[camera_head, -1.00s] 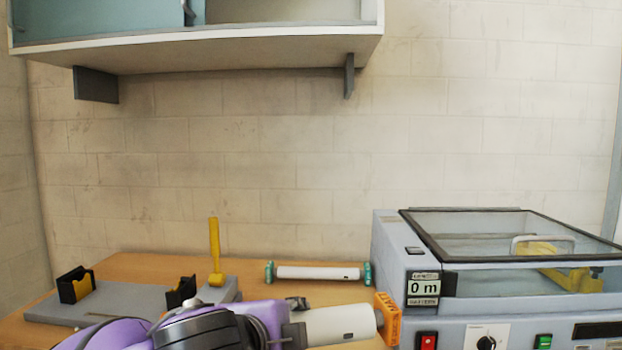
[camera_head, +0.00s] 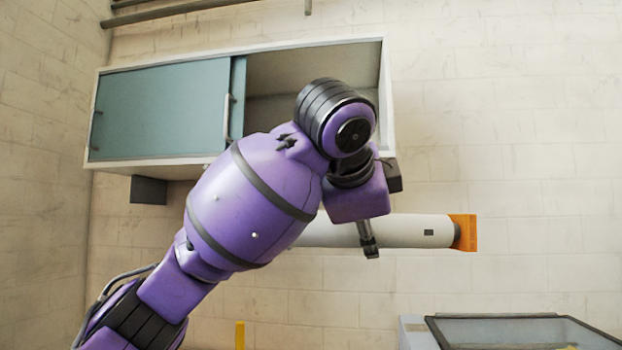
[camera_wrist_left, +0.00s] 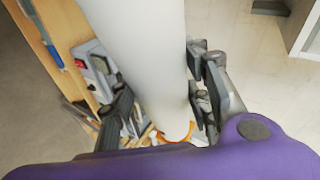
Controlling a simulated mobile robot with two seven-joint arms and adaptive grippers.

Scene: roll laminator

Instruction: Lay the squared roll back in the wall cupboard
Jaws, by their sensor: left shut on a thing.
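The white roll (camera_head: 405,231) with a square orange end piece (camera_head: 463,233) is held level in front of the wall, just below the cupboard. My left gripper (camera_head: 368,240) is shut around the roll; its fingers are partly hidden behind my wrist. In the left wrist view the roll (camera_wrist_left: 140,50) runs between the two fingers, with orange at its lower end. The wall cupboard (camera_head: 387,90) has teal sliding doors (camera_head: 165,110) over its left part. Its right part is open and looks empty where visible; my arm covers some of it. My right gripper is not in view.
A dark bracket (camera_head: 148,190) hangs under the cupboard's left. The laminator's glass-topped lid (camera_head: 520,332) shows at the lower right, and a yellow upright (camera_head: 240,335) at the bottom. Pipes (camera_head: 180,11) run above the cupboard. The wall right of the cupboard is clear.

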